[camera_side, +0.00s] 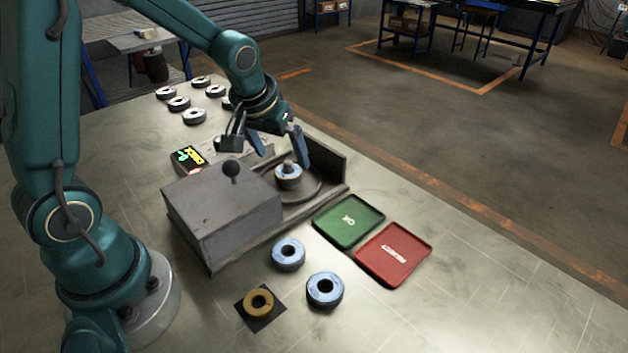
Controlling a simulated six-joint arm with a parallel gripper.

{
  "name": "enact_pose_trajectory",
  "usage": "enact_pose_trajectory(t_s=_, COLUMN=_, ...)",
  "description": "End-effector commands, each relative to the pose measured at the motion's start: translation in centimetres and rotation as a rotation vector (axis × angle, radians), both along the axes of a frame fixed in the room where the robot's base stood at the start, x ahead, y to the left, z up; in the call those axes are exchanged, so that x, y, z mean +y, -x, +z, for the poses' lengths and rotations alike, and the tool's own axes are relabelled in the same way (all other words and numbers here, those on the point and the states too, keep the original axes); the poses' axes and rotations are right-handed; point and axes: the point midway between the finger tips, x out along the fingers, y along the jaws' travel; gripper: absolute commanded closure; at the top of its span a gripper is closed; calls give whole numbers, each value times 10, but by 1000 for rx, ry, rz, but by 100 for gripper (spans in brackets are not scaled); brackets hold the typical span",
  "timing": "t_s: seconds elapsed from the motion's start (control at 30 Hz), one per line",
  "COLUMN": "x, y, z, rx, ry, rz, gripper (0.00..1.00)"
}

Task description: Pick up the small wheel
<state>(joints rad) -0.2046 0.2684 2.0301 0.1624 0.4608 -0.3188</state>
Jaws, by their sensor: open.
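My gripper (283,160) is open, its two blue fingers apart and pointing down above the round turntable. A small blue-and-grey wheel (288,181) sits on the turntable (313,191), around a central post, just below and between the fingertips. I cannot tell whether a finger touches it. Two more blue-and-dark wheels, one nearer the box (288,252) and one further right (324,290), lie flat on the table in front. A tan ring-shaped wheel (258,302) lies on a dark square pad. It looks the smallest of the loose ones.
A grey box (222,213) stands left of the turntable, with a low wall (322,155) behind it. A green OK tray (349,221) and a red tray (394,253) lie to the right. The table's right front is clear.

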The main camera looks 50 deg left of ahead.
Motion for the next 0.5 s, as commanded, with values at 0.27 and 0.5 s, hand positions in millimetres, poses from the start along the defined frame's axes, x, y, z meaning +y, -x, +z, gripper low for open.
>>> enact_pose_trajectory(t_s=0.27, x=4, y=-9, z=-28, rx=4, ry=2, rz=0, gripper=0)
enact_pose_trajectory(t_s=0.5, x=6, y=-16, z=-44, rx=2, ry=1, rz=0, gripper=0)
